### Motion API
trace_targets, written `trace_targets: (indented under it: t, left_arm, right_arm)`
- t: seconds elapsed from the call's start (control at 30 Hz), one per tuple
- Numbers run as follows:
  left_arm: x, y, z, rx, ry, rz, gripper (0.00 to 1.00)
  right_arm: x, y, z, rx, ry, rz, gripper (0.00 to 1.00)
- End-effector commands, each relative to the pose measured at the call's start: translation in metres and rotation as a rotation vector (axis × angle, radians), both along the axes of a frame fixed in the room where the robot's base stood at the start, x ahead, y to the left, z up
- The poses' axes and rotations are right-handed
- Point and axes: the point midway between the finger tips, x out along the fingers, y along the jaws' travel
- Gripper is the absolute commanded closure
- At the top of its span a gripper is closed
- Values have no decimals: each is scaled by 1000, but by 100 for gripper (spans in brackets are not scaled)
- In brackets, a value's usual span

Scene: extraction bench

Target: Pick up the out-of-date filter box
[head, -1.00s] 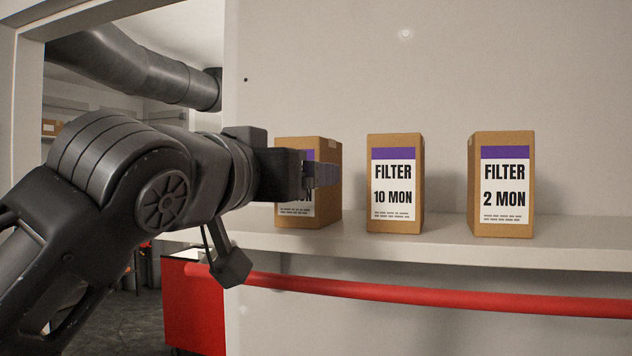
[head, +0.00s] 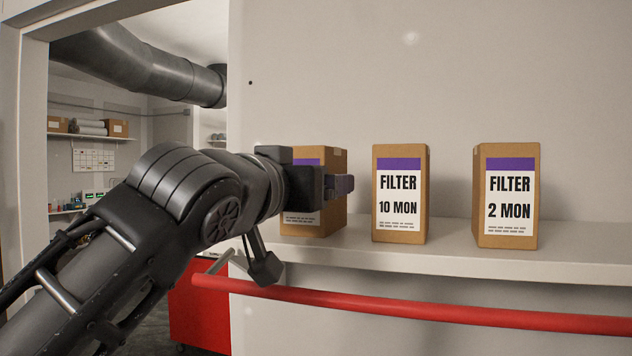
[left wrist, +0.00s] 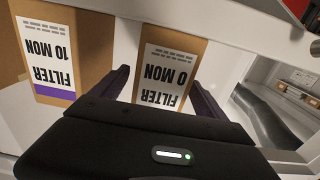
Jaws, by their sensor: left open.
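Three brown filter boxes with white, purple-banded labels stand upright on a shelf. The leftmost box (head: 333,215) is partly hidden by my left gripper (head: 342,185) in the head view. In the left wrist view this box (left wrist: 170,68) appears upside down and its label reads FILTER 0 MON. The open fingers (left wrist: 160,80) show on either side of it there; I cannot tell whether they reach around it or stop in front. The middle box (head: 400,195) reads FILTER 10 MON and also shows in the left wrist view (left wrist: 62,45). The right box (head: 507,196) reads FILTER 2 MON. My right gripper is not in view.
The pale shelf (head: 450,258) has clear gaps between the boxes. A red rail (head: 430,309) runs along below its front edge. A doorway at the left opens onto a room with shelves, and a red cabinet (head: 198,305) stands low there.

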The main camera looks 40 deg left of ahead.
Motion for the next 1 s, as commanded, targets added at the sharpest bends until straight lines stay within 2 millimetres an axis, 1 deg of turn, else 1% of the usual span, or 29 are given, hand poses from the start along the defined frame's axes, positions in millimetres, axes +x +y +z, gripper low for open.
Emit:
trace_targets:
  t: [0.03, 0.1, 0.2, 0.8, 0.83, 1.0]
  left_arm:
    - [8, 2, 5, 1, 3, -2, 15]
    - [18, 5, 3, 1, 1, -2, 15]
    - [26, 7, 2, 0, 0, -2, 15]
    - [26, 8, 0, 0, -1, -1, 15]
    - [26, 8, 0, 0, -1, -1, 16]
    - [26, 8, 0, 0, -1, -1, 30]
  right_arm:
    - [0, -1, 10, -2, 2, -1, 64]
    - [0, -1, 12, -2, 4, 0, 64]
    - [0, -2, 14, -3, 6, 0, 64]
    - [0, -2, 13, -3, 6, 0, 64]
    - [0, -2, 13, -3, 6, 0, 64]
    - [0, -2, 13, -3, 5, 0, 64]
